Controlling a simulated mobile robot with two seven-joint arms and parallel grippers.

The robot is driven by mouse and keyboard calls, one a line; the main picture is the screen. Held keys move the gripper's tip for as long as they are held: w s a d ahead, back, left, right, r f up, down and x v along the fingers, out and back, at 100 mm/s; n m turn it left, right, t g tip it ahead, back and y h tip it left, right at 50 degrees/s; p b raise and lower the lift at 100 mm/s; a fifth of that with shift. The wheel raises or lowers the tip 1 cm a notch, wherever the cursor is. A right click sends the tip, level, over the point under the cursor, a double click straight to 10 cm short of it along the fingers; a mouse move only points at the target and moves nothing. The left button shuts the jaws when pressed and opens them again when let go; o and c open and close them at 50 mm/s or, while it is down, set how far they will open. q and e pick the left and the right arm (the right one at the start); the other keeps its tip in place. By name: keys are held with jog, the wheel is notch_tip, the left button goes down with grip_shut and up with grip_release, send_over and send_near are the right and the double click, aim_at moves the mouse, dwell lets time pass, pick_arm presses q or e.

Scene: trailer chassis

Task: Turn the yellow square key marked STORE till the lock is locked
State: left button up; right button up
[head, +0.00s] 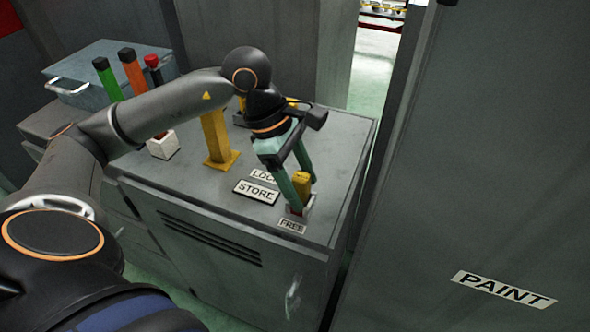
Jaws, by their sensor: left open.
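The yellow square key (302,182) stands upright in a lock base (311,204) near the right front corner of the grey cabinet top. Some red shows low at the base. My left gripper (304,195) has reached down to the key with its green fingers apart, one on each side of it. I cannot tell whether either finger touches the key. A STORE plate (256,191) lies to the left of the lock. A FREE label (291,226) is in front of it, and a partly hidden label reading LOC (264,175) is behind. My right gripper is not in view.
A yellow post (216,138) stands behind the STORE plate. Green (107,79), orange (132,72) and red-topped (156,75) handles stand farther left, near a blue-grey box (75,86). A grey panel marked PAINT (503,289) rises close on the right.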

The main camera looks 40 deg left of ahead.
pick_arm(q)
jog(key=shift+f, duration=0.1)
grip_shut()
dwell(0.6)
